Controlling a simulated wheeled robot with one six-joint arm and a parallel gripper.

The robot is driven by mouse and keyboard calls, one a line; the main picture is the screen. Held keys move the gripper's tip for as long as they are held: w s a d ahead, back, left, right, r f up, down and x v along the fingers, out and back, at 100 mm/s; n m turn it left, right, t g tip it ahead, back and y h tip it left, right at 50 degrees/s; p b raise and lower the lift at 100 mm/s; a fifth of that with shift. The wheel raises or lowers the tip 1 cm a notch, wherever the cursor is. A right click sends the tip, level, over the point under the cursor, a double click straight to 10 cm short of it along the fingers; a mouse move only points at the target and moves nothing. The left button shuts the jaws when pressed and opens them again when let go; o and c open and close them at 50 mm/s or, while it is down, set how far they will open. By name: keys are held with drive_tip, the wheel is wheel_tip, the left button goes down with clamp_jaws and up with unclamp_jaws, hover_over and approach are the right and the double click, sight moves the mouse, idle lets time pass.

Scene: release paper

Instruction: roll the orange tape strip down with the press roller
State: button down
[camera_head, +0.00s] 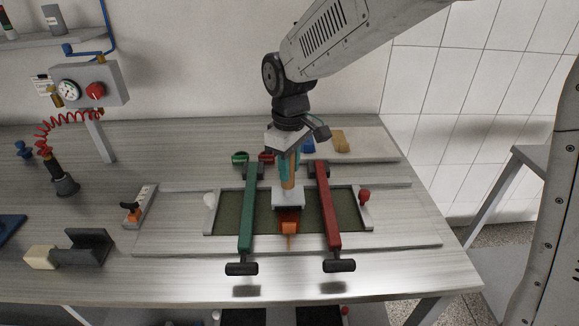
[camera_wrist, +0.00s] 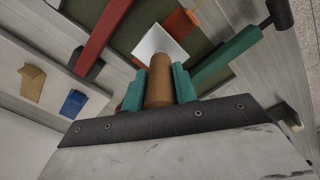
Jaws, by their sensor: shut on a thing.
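My gripper (camera_head: 287,172) has teal fingers, shut on the brown handle of the press roller (camera_head: 288,197). In the wrist view the handle (camera_wrist: 159,86) stands between both fingers, with the pale roller head (camera_wrist: 160,43) beyond it. The roller is roughly upright, its head over the dark green panel (camera_head: 262,222). The orange tape strip (camera_head: 289,222) lies on the panel just in front of the head, its far end hidden by it. The strip shows again in the wrist view (camera_wrist: 181,22). I cannot tell whether head and strip touch.
A green bar (camera_head: 248,215) and a red bar (camera_head: 329,215), both with black handles, cross the panel on either side of the roller. A blue block (camera_head: 308,146) and a tan piece (camera_head: 341,141) lie behind. A cream block (camera_head: 41,258) sits at left.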

drive_tip(key=w, duration=0.4)
drive_tip(key=shift+d+f, duration=0.1)
idle(0.6)
drive_tip(key=shift+w, duration=0.8)
